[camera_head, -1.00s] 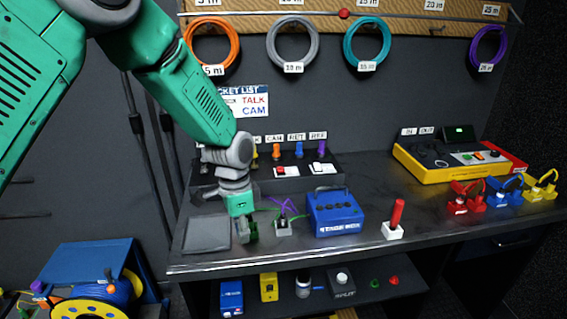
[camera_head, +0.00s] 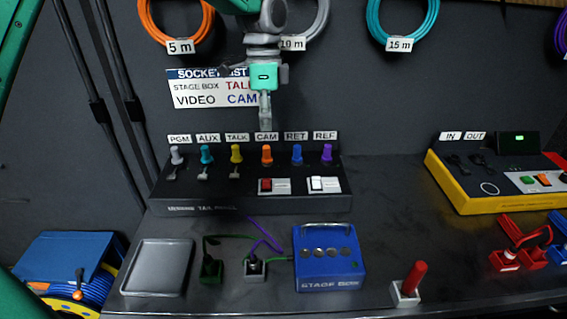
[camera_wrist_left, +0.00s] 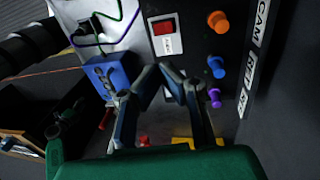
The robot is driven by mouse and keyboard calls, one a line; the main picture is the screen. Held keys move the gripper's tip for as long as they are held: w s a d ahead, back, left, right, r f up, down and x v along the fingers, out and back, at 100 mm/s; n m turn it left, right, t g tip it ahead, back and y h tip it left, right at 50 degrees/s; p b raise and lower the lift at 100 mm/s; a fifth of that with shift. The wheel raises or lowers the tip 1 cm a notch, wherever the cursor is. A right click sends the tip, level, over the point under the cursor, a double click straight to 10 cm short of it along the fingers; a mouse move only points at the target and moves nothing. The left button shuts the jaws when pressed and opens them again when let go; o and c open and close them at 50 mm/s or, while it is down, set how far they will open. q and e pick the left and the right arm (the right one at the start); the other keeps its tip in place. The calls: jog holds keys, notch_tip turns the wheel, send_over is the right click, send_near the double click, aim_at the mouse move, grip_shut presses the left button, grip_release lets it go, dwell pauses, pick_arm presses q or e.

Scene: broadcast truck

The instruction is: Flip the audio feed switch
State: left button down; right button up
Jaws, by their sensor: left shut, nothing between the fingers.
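The black panel (camera_head: 190,205) at the back of the bench carries two rocker switches, one red (camera_head: 266,185) and one white (camera_head: 318,184). I cannot read which one is the audio feed switch. The red switch also shows in the left wrist view (camera_wrist_left: 163,28), just beyond my fingertips; the white one seems hidden behind the fingers there. My left gripper (camera_head: 265,118) is shut and empty, pointing down above the panel near the CAM label. It also shows in the left wrist view (camera_wrist_left: 160,70). My right gripper is not in view.
Several coloured knobs, such as the orange one (camera_head: 266,154), stand behind the switches. A blue stage box (camera_head: 328,275), grey tray (camera_head: 120,279) and red-handled lever (camera_head: 413,279) are in front. A yellow device (camera_head: 462,197) stands right.

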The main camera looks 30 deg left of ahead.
pick_arm(q)
jog(key=shift+s+r, duration=0.1)
jog(key=shift+r, duration=0.1)
jog(key=shift+a, duration=0.1)
jog(key=b, duration=0.2)
send_near(268, 185)
jog(key=f, duration=0.5)
jog(key=s+f, duration=0.1)
jog(key=f, duration=0.2)
jog(key=shift+d, duration=0.3)
